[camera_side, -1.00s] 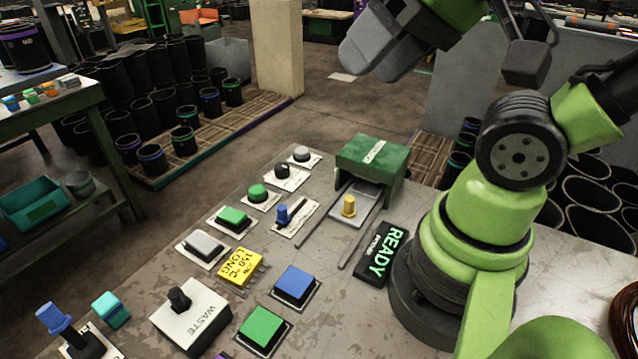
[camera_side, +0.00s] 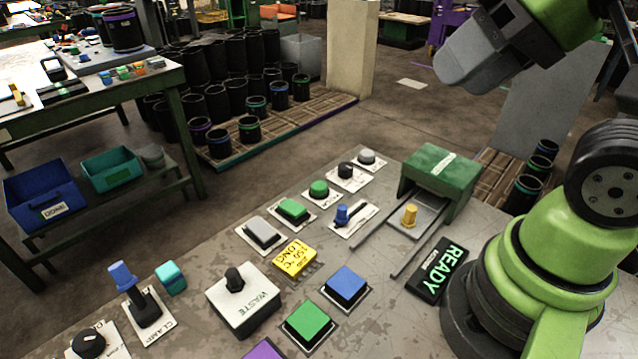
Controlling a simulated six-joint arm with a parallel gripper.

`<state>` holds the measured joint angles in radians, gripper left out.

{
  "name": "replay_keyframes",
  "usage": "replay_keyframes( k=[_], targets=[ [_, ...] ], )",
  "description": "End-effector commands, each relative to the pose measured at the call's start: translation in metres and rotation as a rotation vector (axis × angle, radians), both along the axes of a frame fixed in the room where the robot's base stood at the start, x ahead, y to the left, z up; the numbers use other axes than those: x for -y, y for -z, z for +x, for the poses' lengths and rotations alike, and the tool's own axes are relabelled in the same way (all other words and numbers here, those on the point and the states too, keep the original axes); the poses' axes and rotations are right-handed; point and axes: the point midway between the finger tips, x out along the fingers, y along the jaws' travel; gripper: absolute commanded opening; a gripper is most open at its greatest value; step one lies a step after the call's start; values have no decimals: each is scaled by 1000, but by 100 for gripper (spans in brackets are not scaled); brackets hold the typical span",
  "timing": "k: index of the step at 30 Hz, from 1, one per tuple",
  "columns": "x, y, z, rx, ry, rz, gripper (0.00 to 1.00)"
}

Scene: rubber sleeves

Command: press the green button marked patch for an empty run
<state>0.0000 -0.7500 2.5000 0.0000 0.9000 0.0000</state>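Three green buttons show on the panel, and I cannot read a patch mark on any of them. A large square green button (camera_side: 308,324) is at the front, a smaller square green button (camera_side: 293,210) is further back, and a round green button (camera_side: 319,188) is behind that. None looks touched. My gripper (camera_side: 484,62) is high at the top right, well above and apart from the panel. Its grey fingers overlap in this view, so their opening is hidden. I see nothing held in it.
A blue button (camera_side: 345,287), a white WASTE box (camera_side: 262,304) with a black knob and a yellow sign (camera_side: 296,258) surround the large green button. A green press (camera_side: 440,180) and a READY display (camera_side: 440,271) are at the right. Blue levers stand up from the panel.

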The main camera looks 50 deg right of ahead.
Motion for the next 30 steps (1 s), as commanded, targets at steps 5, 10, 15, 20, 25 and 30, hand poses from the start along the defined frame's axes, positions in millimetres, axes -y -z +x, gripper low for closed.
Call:
replay_keyframes(
  k=[5,10,15,20,25,30],
  targets=[
    [0,0,0,0,0,0,0],
    [0,0,0,0,0,0,0],
    [0,0,0,0,0,0,0],
    [0,0,0,0,0,0,0],
    [0,0,0,0,0,0,0],
    [0,0,0,0,0,0,0]
  ],
)
